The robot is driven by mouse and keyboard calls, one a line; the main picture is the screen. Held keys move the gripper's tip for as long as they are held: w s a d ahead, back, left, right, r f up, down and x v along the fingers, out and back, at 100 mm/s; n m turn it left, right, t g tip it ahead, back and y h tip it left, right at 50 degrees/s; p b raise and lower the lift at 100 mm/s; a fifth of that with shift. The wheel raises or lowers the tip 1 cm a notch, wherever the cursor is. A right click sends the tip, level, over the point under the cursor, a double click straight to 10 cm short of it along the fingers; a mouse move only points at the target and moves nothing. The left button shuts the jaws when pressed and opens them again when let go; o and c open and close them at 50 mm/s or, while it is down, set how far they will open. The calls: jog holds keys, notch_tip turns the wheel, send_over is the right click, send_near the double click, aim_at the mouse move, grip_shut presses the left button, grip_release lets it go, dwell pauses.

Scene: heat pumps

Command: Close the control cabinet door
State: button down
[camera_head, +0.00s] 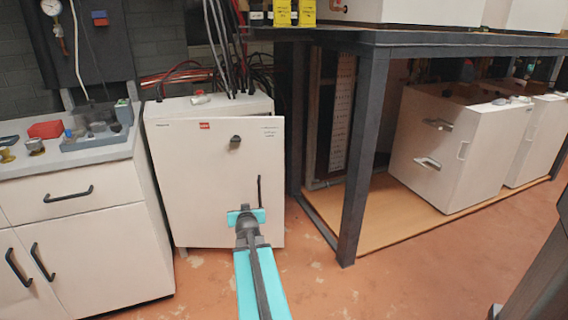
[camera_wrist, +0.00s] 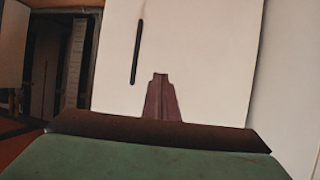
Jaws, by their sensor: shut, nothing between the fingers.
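The control cabinet (camera_head: 166,107) is a white box at the middle left. Its white door (camera_head: 208,180) has a red label and a dark round knob (camera_head: 235,142). A thin black vertical handle (camera_head: 259,190) is near the door's right edge. That edge sticks out past the cabinet body, so the door looks slightly ajar. My gripper (camera_head: 243,212) is shut and empty, in front of the door's lower right part. In the wrist view my fingertips (camera_wrist: 160,77) point at the white door (camera_wrist: 200,60), with the black handle (camera_wrist: 137,52) left of them. I cannot tell whether they touch it.
A counter with drawers (camera_head: 75,195) stands close on the left. A dark-framed table (camera_head: 355,160) stands on the right, with white units (camera_head: 455,150) beneath it. Cables rise behind the cabinet. The orange floor (camera_head: 325,285) is open in front.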

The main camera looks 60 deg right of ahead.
jog(key=s+d+r+m+t+h+b, duration=0.1)
jog(key=s+d+r+h+b, duration=0.3)
jog(key=s+d+r, duration=0.6)
notch_tip(320, 180, up, 4)
jog(key=shift+d+f+m+h, duration=0.1)
jog(key=shift+d+m+h, duration=0.45)
jog(key=shift+d, duration=0.65)
jog(key=shift+w, duration=0.1)
jog(key=x, duration=1.4)
jog(key=shift+d, duration=0.1)
